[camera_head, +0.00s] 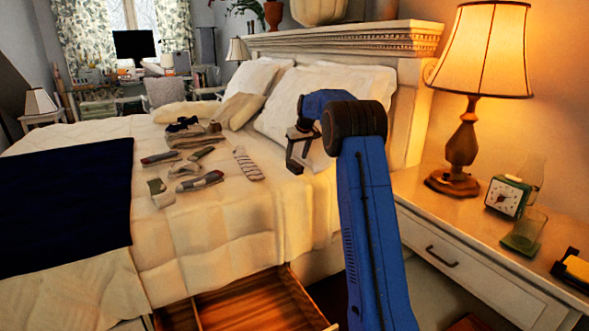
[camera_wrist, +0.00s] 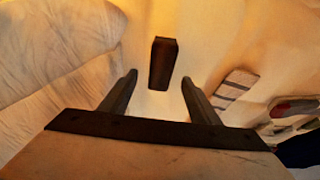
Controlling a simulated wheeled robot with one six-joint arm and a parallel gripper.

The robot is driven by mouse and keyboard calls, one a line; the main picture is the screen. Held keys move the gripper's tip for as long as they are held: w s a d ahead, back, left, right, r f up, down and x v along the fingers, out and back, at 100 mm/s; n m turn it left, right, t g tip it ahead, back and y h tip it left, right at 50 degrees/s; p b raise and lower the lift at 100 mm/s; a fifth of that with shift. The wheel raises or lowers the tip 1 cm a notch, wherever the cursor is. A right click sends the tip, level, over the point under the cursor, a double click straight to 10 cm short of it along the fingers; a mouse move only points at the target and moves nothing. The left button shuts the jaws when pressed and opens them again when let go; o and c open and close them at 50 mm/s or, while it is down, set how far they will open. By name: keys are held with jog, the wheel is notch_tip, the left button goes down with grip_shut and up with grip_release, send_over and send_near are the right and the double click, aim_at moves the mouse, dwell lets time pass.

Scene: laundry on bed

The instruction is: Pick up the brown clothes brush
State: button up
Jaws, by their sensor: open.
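The brown clothes brush (camera_wrist: 163,62) shows in the wrist view as a dark brown, narrow block lying on the cream bedding. Its near end is between or just past the fingertips of my gripper (camera_wrist: 158,78), with room on both sides. My gripper is open, empty and pointed down at the bed. In the head view my gripper (camera_head: 298,156) is over the bed, in front of the pillows. I cannot make out the brush there; my gripper and arm may hide it.
A striped folded cloth (camera_head: 248,164) and several socks (camera_head: 200,181) lie left of my gripper on the bed (camera_head: 210,235). Pillows (camera_head: 285,105) are behind. An open drawer (camera_head: 250,300) juts out below. A nightstand (camera_head: 440,205) with a lit lamp (camera_head: 485,50) stands at right.

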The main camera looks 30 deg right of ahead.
aim_at(295, 163)
jog(key=shift+x, duration=2.8)
jog(key=shift+s+f, duration=0.1)
jog(key=shift+c, duration=0.3)
jog(key=c, duration=1.1)
